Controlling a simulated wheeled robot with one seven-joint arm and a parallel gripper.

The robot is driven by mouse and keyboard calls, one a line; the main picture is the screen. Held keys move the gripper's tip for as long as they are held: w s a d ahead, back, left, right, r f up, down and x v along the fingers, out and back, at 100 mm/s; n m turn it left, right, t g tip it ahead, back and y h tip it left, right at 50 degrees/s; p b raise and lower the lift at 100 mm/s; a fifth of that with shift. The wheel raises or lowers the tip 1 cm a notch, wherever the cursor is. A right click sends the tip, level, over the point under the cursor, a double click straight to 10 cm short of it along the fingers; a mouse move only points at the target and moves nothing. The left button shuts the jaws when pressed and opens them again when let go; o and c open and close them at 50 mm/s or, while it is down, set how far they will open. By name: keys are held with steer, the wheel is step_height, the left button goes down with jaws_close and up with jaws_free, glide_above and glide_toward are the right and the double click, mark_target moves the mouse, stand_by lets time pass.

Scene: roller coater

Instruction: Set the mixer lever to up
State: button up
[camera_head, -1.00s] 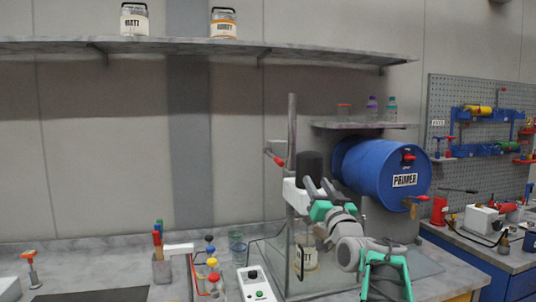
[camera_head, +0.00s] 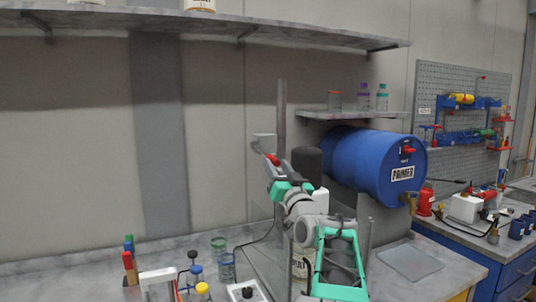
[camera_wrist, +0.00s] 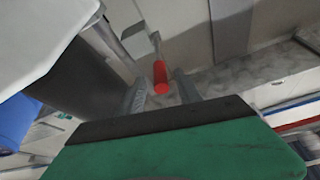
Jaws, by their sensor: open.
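The mixer has a grey upright post (camera_head: 281,112), a black motor (camera_head: 307,161) and a lever with a red grip (camera_head: 272,159). In the wrist view the red grip (camera_wrist: 160,76) hangs at the end of a thin rod from a pale block (camera_wrist: 135,38). My gripper (camera_head: 276,174) is open, right at the lever. In the wrist view its two fingertips (camera_wrist: 162,92) lie on either side of the red grip's lower end. I cannot tell whether either finger touches it. My arm hides much of the mixer's lower part.
A blue PRIMER drum (camera_head: 372,165) lies right of the mixer. A small shelf (camera_head: 350,116) with bottles is above it, and a long shelf (camera_head: 200,27) runs overhead. Glass jars (camera_head: 227,266) and colored-knob items stand on the bench at left. The wall left of the post is clear.

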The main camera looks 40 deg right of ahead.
mark_target(270, 155)
steer(key=p+x, duration=0.2)
steer(key=x, duration=0.4)
steer(key=shift+a, duration=0.1)
jaws_close()
stand_by(1.1)
